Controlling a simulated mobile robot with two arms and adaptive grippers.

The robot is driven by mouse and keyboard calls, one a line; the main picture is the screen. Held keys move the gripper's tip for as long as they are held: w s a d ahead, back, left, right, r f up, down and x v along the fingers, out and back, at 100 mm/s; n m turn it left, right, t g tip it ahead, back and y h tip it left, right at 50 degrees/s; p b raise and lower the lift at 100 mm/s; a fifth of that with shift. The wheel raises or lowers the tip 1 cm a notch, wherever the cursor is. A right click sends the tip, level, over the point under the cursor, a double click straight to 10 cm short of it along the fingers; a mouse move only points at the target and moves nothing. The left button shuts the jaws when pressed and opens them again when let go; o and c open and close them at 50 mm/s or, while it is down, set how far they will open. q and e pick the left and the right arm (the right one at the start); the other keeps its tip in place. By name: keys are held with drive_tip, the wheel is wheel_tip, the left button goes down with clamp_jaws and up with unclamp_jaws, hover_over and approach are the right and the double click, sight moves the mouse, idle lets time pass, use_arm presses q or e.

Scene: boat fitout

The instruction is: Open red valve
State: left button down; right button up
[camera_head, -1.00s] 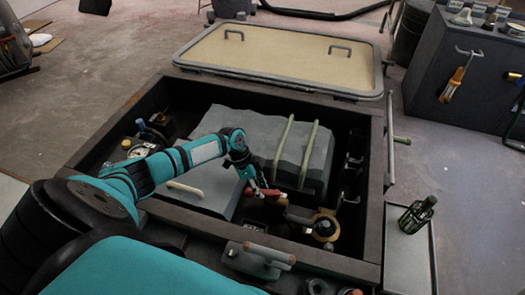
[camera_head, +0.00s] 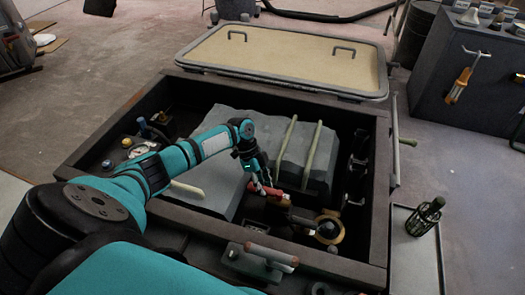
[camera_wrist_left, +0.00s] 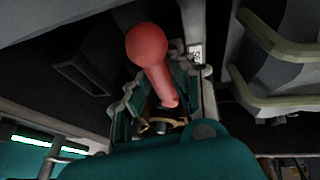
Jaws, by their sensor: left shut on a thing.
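The red valve handle (camera_head: 279,196) lies low inside the open bay, next to brass-coloured fittings. My left gripper (camera_head: 263,185) reaches down into the bay from the left and is shut on the handle. In the left wrist view the handle (camera_wrist_left: 149,58) is a red lever with a rounded end, between the teal fingers of my left gripper (camera_wrist_left: 158,92). The rounded end sticks out past the fingers. The valve body under the handle is mostly hidden. My right gripper is not in view.
The dark bay frame (camera_head: 376,230) surrounds the work area. Grey blocks with pale bars (camera_head: 312,148) stand close behind the gripper. A round brass fitting (camera_head: 328,229) sits to the right. The hatch lid (camera_head: 280,58) is open at the back. A green wire-caged item (camera_head: 425,216) stands on the right tray.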

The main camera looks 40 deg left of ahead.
use_arm(q)
drive_tip(key=c, duration=1.2)
unclamp_jaws()
drive_tip(key=shift+o, duration=0.2)
drive_tip(key=v, duration=1.2)
drive_tip(key=shift+w, duration=0.1)
